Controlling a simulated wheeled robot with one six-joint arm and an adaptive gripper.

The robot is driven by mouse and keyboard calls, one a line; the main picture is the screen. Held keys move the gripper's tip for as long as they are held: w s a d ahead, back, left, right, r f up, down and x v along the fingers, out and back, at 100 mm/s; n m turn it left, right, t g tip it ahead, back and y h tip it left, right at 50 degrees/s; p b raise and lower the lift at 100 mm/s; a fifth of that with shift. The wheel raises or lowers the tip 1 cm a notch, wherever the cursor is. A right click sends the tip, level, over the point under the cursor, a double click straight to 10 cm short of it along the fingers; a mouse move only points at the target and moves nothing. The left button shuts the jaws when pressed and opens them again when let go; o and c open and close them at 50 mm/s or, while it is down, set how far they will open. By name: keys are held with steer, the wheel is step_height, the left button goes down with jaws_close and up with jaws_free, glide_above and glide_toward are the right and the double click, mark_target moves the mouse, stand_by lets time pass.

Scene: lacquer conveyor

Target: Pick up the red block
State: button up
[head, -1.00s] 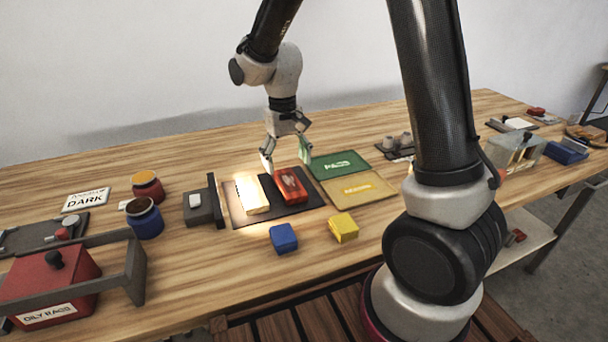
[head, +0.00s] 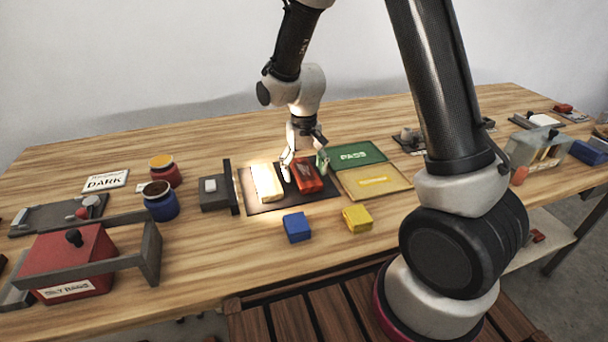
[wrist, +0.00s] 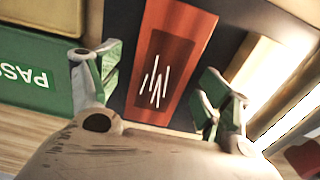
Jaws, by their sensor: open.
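The red block (head: 305,178) lies on a dark mat (head: 262,207), just right of a brightly lit pale block (head: 265,182). My gripper (head: 304,163) is open above the red block, with its fingertips to either side of it in the head view. In the wrist view, the red block (wrist: 167,65) shows between the two green-sided fingers (wrist: 160,97), with white scratch-like marks on a darker patch of its top. I cannot tell whether the fingers touch it.
A green PASS mat (head: 340,157) and a yellow mat (head: 372,190) lie to the right. A blue block (head: 297,227) and a yellow block (head: 357,218) sit in front. A dark upright plate (head: 231,187) stands left of the dark mat.

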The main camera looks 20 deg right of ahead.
steer(key=c, duration=1.2)
steer(key=shift+o, duration=0.2)
